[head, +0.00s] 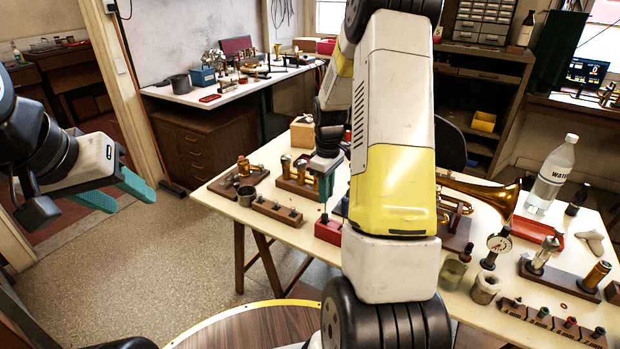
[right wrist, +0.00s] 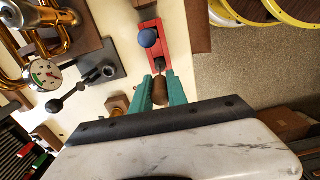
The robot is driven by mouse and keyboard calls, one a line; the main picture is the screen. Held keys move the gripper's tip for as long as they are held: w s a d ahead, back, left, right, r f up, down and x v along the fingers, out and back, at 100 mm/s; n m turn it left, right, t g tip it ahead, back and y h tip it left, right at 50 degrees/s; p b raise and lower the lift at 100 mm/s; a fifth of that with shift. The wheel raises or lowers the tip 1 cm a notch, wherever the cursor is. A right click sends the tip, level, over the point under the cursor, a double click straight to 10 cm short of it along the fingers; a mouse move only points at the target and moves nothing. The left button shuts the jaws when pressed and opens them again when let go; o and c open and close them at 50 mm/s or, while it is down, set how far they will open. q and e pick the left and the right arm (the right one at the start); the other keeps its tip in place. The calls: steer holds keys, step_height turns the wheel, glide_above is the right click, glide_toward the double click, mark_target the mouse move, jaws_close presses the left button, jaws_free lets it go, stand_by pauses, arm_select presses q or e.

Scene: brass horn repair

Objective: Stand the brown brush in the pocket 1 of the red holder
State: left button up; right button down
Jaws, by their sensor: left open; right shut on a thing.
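The red holder (head: 328,231) stands on the cream table in the head view, partly hidden by my right arm. In the right wrist view the red holder (right wrist: 153,55) lies just beyond my fingertips, with a blue round-topped item (right wrist: 148,38) at it. My right gripper (head: 325,185) points down above the holder. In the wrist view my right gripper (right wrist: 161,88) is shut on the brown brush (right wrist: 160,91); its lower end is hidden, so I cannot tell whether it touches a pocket. My left gripper (head: 122,190) is open and empty, away from the table.
Wooden blocks with small parts (head: 277,211) stand left of the holder. A brass horn (head: 485,195), a dial gauge (head: 498,243), a glass jar (head: 453,272) and a water bottle (head: 552,178) stand to the right.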

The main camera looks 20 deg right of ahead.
steer(key=shift+f, duration=1.55)
steer(key=c, duration=1.2)
jaws_free()
steer(key=shift+c, duration=0.2)
step_height(320, 180, up, 8)
steer(key=shift+f, duration=0.25)
steer(key=shift+r, duration=0.15)
